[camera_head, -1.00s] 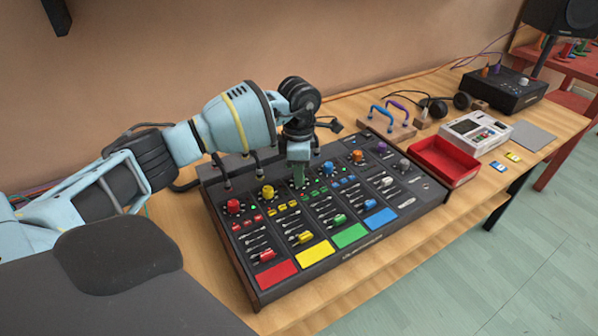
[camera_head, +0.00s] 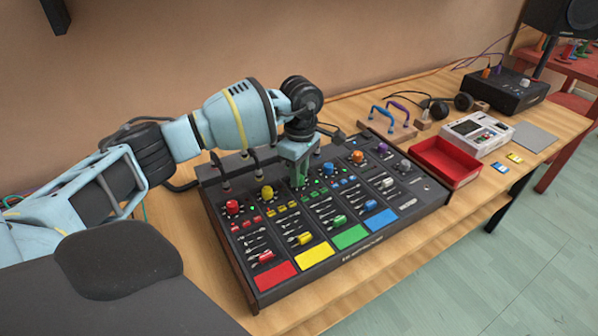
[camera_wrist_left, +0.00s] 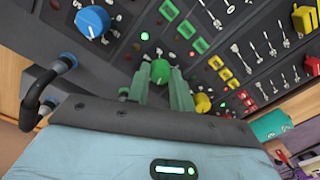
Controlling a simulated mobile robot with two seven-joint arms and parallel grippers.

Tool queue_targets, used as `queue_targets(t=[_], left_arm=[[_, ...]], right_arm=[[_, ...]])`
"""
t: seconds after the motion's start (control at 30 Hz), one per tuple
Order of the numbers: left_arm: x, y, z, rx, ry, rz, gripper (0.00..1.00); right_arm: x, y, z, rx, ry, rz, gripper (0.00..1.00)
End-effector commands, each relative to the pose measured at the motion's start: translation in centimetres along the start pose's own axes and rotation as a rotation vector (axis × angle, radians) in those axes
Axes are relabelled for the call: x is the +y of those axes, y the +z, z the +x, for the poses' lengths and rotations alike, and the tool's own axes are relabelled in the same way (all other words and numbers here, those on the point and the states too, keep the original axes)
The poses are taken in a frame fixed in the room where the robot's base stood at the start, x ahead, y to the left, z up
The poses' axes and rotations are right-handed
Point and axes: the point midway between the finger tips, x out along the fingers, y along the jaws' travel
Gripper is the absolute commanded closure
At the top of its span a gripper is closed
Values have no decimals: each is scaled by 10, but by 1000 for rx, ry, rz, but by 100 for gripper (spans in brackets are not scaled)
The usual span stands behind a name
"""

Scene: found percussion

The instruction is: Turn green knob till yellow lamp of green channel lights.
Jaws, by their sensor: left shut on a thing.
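The green knob (camera_wrist_left: 160,71) is at the top of the green channel on the dark mixer panel (camera_wrist_left: 120,60). My left gripper (camera_wrist_left: 162,84) points down at the panel, one green finger on each side of the knob, shut on it. In the head view, my left gripper (camera_head: 300,177) hides the knob. A small green lamp (camera_wrist_left: 145,36) glows near the knob in the wrist view. Other lamp dots near the knob are small, and I make out no lit yellow one. The green pad (camera_head: 350,237) marks the front of the channel.
A blue knob (camera_head: 328,168) and a yellow knob (camera_head: 267,192) flank the green channel closely. Black cable plugs stand along the mixer's back edge. A red tray (camera_head: 446,160) and a white box (camera_head: 477,133) lie to the right.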

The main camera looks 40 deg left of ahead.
Motion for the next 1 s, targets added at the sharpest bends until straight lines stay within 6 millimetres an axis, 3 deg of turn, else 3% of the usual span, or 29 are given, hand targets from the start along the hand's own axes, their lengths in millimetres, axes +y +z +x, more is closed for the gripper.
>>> queue_targets(t=[0.33,0.37,0.5,0.83,1.0], left_arm=[[0,0,-1,-1,2,1,100],[0,0,-1,-1,2,1,73],[0,0,-1,-1,1,1,55],[0,0,-3,-1,1,1,55],[1,0,-23,-1,4,1,55]], right_arm=[[0,-1,0,1,0,0,100],[0,-1,0,1,0,0,100],[0,-1,0,2,0,0,100],[0,0,0,2,0,0,100],[0,0,0,1,0,0,100]])
